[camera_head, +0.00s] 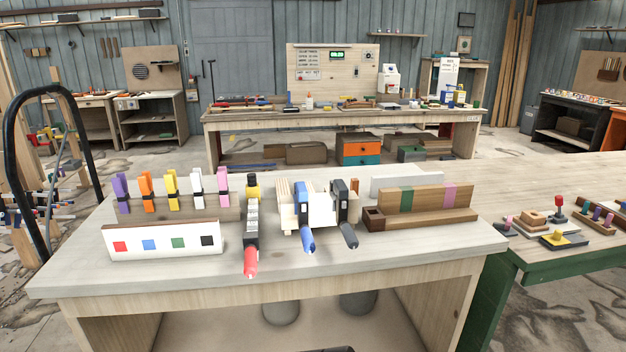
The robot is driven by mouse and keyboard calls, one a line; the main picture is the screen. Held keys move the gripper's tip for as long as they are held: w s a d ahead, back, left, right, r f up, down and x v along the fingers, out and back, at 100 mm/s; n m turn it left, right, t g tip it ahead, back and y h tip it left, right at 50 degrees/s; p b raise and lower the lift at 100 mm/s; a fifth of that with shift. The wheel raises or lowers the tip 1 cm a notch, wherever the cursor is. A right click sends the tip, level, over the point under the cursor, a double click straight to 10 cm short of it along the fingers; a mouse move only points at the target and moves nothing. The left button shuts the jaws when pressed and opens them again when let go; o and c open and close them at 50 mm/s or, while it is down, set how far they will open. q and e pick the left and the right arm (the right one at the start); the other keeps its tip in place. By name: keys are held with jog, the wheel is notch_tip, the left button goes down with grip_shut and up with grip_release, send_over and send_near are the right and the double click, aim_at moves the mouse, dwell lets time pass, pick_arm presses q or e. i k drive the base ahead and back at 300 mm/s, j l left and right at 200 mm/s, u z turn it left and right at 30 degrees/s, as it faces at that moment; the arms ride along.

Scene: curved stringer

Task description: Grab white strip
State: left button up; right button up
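A plain white strip-shaped piece (405,184) stands at the back right of the near table, behind a wooden holder (430,211) with green and pink bands. A white board (160,240) with red, blue, green and black squares stands at the front left. A white clip (196,188) stands in a row with purple, orange, yellow and pink clips. I cannot tell for certain which white piece the task names. Neither of my grippers shows in the head view.
Clamps with red (250,262), blue (308,240) and black (349,236) handles stand mid-table, two of them around pale wooden pieces (320,208). The near table top (400,250) is bare along its front right. A green table (555,264) with small toys adjoins at right.

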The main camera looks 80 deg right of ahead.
aim_at(378, 182)
jog(key=z, duration=3.35)
jog(key=i+l, duration=0.2)
jog(key=i+l+u, duration=0.1)
jog(key=l, duration=0.35)
jog(key=i+l, duration=0.25)
jog(key=i+l+u, duration=0.1)
jog(key=l, duration=0.3)
jog(key=i+l, duration=0.3)
jog(key=u, duration=0.05)
